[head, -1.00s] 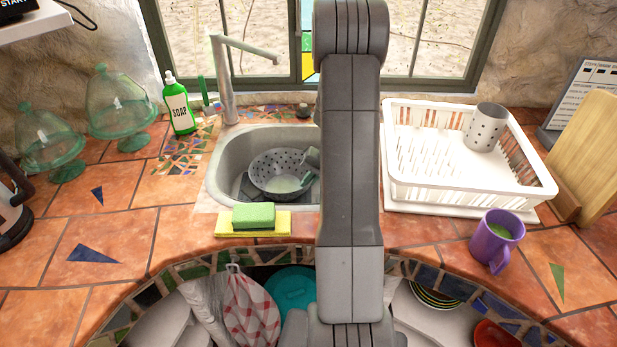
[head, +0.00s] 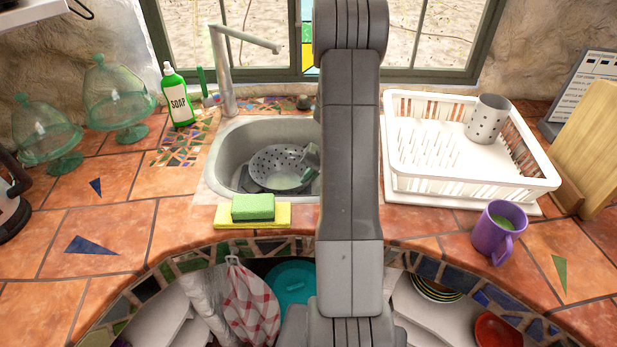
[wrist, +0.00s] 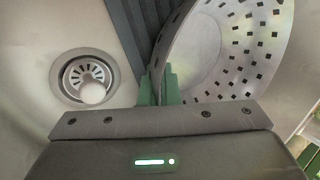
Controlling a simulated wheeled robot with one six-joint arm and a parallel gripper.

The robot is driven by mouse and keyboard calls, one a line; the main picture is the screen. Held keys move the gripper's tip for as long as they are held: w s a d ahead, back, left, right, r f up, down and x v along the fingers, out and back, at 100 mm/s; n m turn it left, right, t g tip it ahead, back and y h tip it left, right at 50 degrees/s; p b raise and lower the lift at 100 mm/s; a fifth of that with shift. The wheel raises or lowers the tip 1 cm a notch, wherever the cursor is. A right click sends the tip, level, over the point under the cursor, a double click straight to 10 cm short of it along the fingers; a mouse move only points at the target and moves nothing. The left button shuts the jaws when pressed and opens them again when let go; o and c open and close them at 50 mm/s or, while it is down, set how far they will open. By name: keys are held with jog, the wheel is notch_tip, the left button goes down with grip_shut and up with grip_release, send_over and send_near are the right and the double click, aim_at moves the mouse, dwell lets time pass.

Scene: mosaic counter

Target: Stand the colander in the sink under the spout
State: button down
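The grey perforated colander (head: 270,160) is inside the sink (head: 226,160), with its open side up in the head view. It also shows large in the wrist view (wrist: 235,50), its thin wall running between my green fingers. My gripper (wrist: 158,82) is closed on that wall near the rim. In the head view it shows only partly, at the colander's right side. The spout (head: 250,42) reaches from the tap behind the sink toward the right, above the basin. My arm hides the sink's right part. I cannot tell whether the colander touches the sink floor.
The drain (wrist: 86,78) lies left of the colander in the wrist view, beside a dark ribbed piece (wrist: 140,25). A green sponge (head: 253,207) on a yellow cloth (head: 284,214) lies at the sink's front edge. A white dish rack (head: 470,188) and purple mug (head: 492,240) stand right.

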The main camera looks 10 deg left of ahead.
jog(key=shift+f, duration=0.2)
jog(key=c, duration=1.6)
grip_release()
jog(key=b+v, duration=0.1)
jog(key=v, duration=1.3)
